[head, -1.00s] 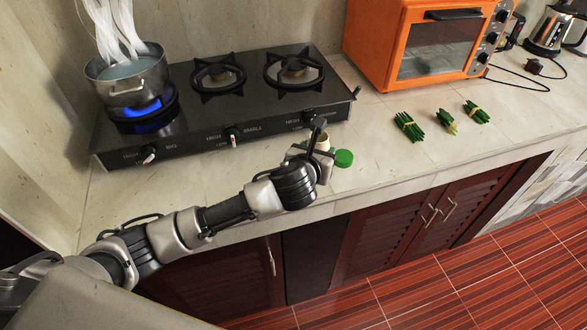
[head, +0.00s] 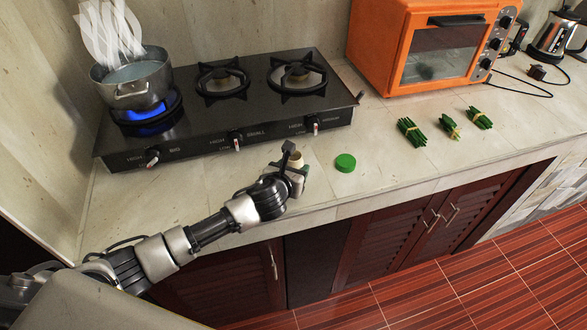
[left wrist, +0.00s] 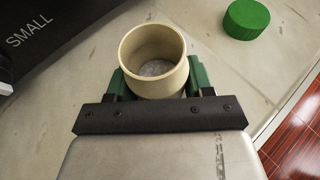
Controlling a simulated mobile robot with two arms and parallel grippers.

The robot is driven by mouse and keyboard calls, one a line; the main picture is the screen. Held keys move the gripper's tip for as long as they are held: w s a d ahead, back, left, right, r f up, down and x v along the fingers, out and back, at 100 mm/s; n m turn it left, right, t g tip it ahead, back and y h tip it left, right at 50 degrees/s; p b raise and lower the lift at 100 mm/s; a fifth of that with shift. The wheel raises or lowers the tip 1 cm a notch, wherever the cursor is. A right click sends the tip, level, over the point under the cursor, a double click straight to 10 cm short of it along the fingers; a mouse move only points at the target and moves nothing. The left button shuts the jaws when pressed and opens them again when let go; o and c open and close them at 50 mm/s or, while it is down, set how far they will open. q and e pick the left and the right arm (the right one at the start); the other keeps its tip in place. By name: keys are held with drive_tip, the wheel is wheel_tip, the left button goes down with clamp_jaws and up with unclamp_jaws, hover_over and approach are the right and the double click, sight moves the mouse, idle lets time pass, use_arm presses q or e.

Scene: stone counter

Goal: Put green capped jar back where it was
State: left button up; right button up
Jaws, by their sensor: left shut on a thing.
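A cream, open-topped jar (head: 296,158) is between the fingers of my left gripper (head: 293,171), at the counter's front in the head view. The left wrist view looks down into the jar (left wrist: 152,45); its inside is hollow with a greyish bottom. The gripper's green fingers are shut on its sides. A ribbed green cap (head: 345,162) lies flat on the counter to the right of the gripper, apart from the jar. The cap also shows at the upper right of the left wrist view (left wrist: 246,19). I cannot tell whether the jar touches the counter. My right gripper is out of view.
A black gas stove (head: 220,134) stands behind the gripper, with a pot (head: 135,85) over a blue flame at its left. An orange oven (head: 375,45) is at the back right. Tied green bundles (head: 411,131) lie on the right of the counter. Counter around the cap is clear.

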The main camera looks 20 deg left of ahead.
use_arm(q)
drive_tip(key=o, duration=1)
drive_tip(key=shift+f, duration=0.1)
drive_tip(key=shift+c, duration=0.2)
drive_tip(key=v, duration=1.2)
drive_tip(key=shift+d, duration=0.1)
